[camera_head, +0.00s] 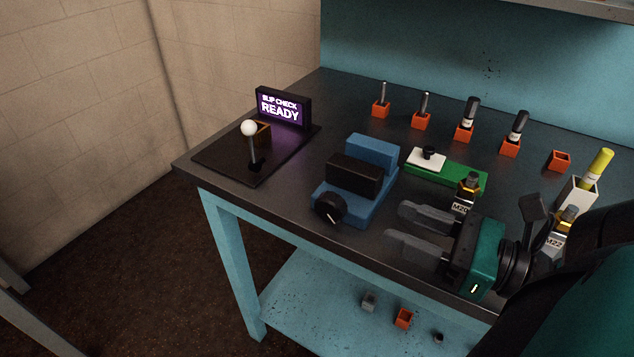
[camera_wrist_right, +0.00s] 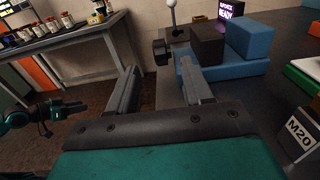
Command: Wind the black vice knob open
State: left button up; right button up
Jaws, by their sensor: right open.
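The black vice knob (camera_head: 330,207) is on the near face of the blue vice (camera_head: 372,150), low at its left. It is round with a pale mark line. A black block (camera_head: 354,176) sits in the vice. My right gripper (camera_head: 408,229) is open and empty, to the right of the knob and apart from it, its fingers pointing left. In the right wrist view the knob (camera_wrist_right: 160,50) shows beyond and between the open fingers (camera_wrist_right: 162,88), with the black block (camera_wrist_right: 208,43) and the vice (camera_wrist_right: 243,40) behind the right finger.
A lever with a white ball (camera_head: 249,128) and a READY sign (camera_head: 283,107) stand at the left. A green fixture (camera_head: 462,176) and M20 and M22 blocks are near my right gripper. Several orange holders line the back. The front edge left of the knob is clear.

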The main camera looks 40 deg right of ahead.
aim_at(337, 199)
jog(key=p+x, duration=0.1)
jog(key=x, duration=0.4)
jog(key=p+x, duration=0.1)
jog(key=x, duration=0.4)
jog(key=shift+a+r, duration=0.15)
jog(key=shift+r, duration=0.1)
jog(key=shift+w+a, duration=0.15)
jog(key=shift+w, duration=0.3)
jog(key=shift+w+a+f, duration=0.1)
jog(key=shift+w+a, duration=0.05)
jog(key=shift+w, duration=0.1)
pick_arm(q)
jog(key=shift+s+a+r+y, duration=0.2)
jog(key=shift+s+a+y, duration=0.1)
jog(key=shift+s+a, duration=0.3)
pick_arm(e)
jog(key=shift+w, duration=0.15)
pick_arm(q)
jog(key=shift+s+d, duration=0.1)
